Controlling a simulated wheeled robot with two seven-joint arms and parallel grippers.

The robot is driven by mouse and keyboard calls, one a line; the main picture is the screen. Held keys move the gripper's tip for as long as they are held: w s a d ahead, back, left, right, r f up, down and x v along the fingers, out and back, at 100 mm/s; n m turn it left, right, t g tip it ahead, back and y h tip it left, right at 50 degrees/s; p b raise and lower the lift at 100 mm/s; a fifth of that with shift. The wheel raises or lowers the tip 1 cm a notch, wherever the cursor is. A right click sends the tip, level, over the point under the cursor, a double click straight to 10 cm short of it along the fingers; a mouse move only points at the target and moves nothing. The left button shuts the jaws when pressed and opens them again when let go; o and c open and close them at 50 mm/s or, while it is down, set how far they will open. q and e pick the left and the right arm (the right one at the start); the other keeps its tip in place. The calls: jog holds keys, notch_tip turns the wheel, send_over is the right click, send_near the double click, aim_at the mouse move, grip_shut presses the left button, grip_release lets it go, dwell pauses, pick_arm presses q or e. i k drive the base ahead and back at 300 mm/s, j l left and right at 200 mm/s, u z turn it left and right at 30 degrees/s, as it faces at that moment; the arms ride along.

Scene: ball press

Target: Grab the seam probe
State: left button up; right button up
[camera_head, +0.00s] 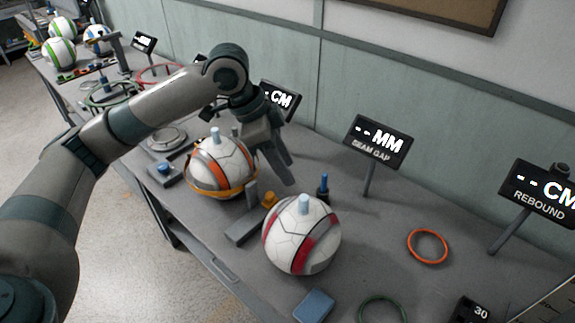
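A small upright tool with a blue top and dark lower part (323,188), likely the seam probe, stands on the table behind the red-and-white ball. It is in front of the seam gap display (375,146), which reads "-- MM". My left gripper (288,180) hangs above the table, fingers pointing down, to the left of the blue-topped tool and apart from it. I see nothing held in it, but its finger gap is not clear from this angle. My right gripper is not in view.
A red-and-white ball (300,236) and an orange-and-white ball (221,167) stand close by, with a small grey fixture (243,226) between them. An orange ring (427,246) and a rebound display (540,192) are at the right. A wall runs behind the table.

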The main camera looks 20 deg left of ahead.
aim_at(322, 189)
jog(key=i+j+z, duration=0.15)
jog(key=j+z, duration=0.6)
jog(key=j, duration=0.2)
jog(key=j+z, duration=0.4)
jog(key=i+j, duration=0.05)
jog(key=j, duration=0.05)
